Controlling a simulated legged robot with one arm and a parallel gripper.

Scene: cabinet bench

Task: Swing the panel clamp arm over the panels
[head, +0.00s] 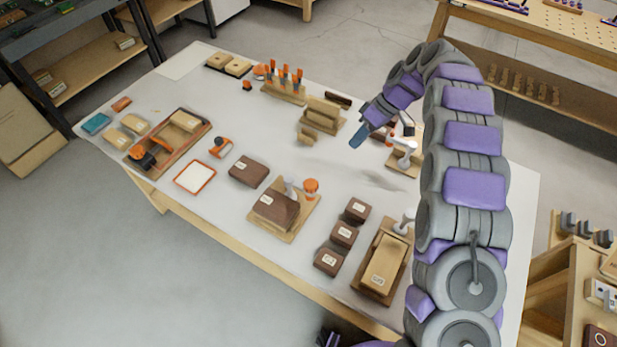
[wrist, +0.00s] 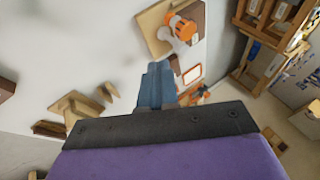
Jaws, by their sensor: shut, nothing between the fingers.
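A wooden base (head: 294,230) near the front middle of the bench carries a dark brown panel (head: 273,208). I cannot tell if it is one panel or a stack. A grey clamp post (head: 290,188) stands at its back edge, next to an orange knob (head: 311,187). In the wrist view the orange knob (wrist: 183,27) and grey post (wrist: 184,46) show at the top, beside the panel. The arm's exact angle is too small to tell. My gripper (head: 358,138) is shut and empty, above the bench behind and right of this fixture; its blue fingers (wrist: 156,86) point toward it.
A second fixture (head: 384,264) with a tan block and grey clamp stands front right. Several brown blocks (head: 343,235) lie between the fixtures. A loose brown block (head: 249,172) and a red-rimmed white tray (head: 194,177) lie left. A wooden stand (head: 320,119) is near my gripper.

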